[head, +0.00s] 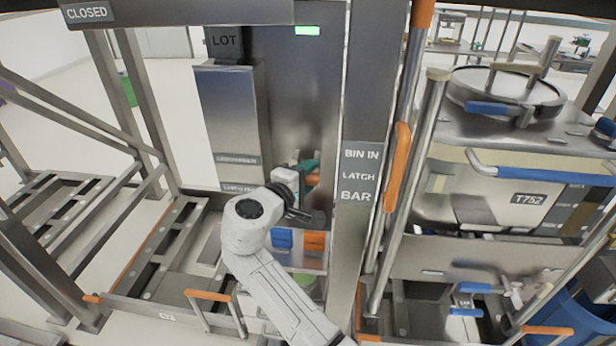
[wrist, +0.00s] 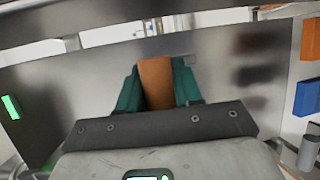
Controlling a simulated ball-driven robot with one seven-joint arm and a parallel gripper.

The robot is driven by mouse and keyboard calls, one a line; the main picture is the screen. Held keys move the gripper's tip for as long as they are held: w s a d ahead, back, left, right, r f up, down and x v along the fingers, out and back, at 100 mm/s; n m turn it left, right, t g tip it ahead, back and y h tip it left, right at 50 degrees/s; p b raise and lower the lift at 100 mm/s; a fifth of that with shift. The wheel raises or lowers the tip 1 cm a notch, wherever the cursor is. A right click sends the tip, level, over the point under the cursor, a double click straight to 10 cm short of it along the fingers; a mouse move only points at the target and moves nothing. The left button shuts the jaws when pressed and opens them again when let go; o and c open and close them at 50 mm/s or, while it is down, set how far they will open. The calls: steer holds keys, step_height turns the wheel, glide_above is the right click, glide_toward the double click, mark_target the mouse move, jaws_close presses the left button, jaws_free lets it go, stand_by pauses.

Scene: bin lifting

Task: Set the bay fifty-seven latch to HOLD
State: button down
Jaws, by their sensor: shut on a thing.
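An orange handle (wrist: 156,82) is between the teal fingers of my gripper (wrist: 158,88) in the wrist view. The fingers are shut on it, one on each side. In the head view my gripper (head: 308,172) is at the grey panel, left of the post, and only a little of the orange handle (head: 314,181) shows past it. The handle's base and pivot are hidden. A blue block (head: 282,238) and an orange block (head: 314,240) sit below my gripper. No "HOLD" or bay fifty-seven marking is readable.
The post (head: 362,110) with "BIN IN", "LATCH" and "BAR" labels stands just right of my gripper. A green light (head: 307,30) is lit above. A "CLOSED" sign (head: 88,12) is top left. A steel bin (head: 510,150) marked T752 stands right. Empty frames stand left.

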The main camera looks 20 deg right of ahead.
steer(key=shift+r, duration=0.15)
steer(key=c, duration=0.8)
jaws_free()
steer(key=b+v, duration=0.2)
steer(key=v, duration=0.8)
steer(key=shift+s+a, duration=0.25)
steer(key=shift+a, duration=0.05)
